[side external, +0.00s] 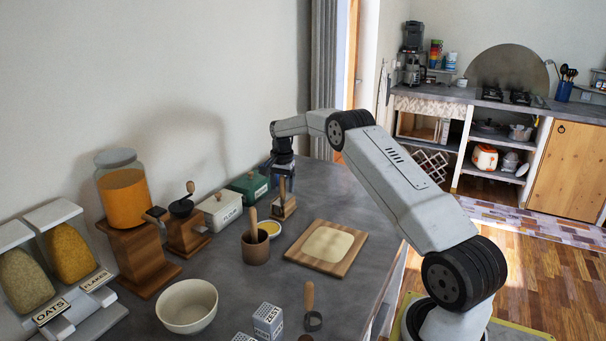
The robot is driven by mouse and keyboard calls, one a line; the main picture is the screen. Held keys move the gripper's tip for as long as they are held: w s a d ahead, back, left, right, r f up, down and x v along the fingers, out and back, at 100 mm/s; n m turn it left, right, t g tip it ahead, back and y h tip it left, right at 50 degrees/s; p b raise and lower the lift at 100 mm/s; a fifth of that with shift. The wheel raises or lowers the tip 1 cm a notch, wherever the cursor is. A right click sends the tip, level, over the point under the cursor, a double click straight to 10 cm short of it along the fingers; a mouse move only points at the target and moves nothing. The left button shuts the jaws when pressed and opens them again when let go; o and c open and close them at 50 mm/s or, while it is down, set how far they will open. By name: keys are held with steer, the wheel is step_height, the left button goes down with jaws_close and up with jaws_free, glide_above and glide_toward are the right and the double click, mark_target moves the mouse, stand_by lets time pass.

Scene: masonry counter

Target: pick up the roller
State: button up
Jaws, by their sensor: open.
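No thing here is plainly a roller at this size. A small wooden piece with an upright handle (283,205) stands on the grey counter near the back. I cannot tell which is the roller. My gripper (281,180) is open and points down at the far part of the counter. In the picture it is right above and behind the upright-handled piece, and partly overlapped by its handle. I cannot tell whether they touch, and the fingertips are hard to make out.
A wooden board with pale dough (302,262) lies mid-counter. Left of it stand a wooden cup with a stick (255,250), a yellow-filled dish (269,228), green (250,187) and cream (220,210) boxes, and a grinder (186,235). A white bowl (187,305) is in front.

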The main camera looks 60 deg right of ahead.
stand_by(0.4)
jaws_close()
steer(key=shift+r, duration=0.15)
step_height(320, 180, up, 10)
steer(key=shift+f, duration=0.1)
stand_by(0.7)
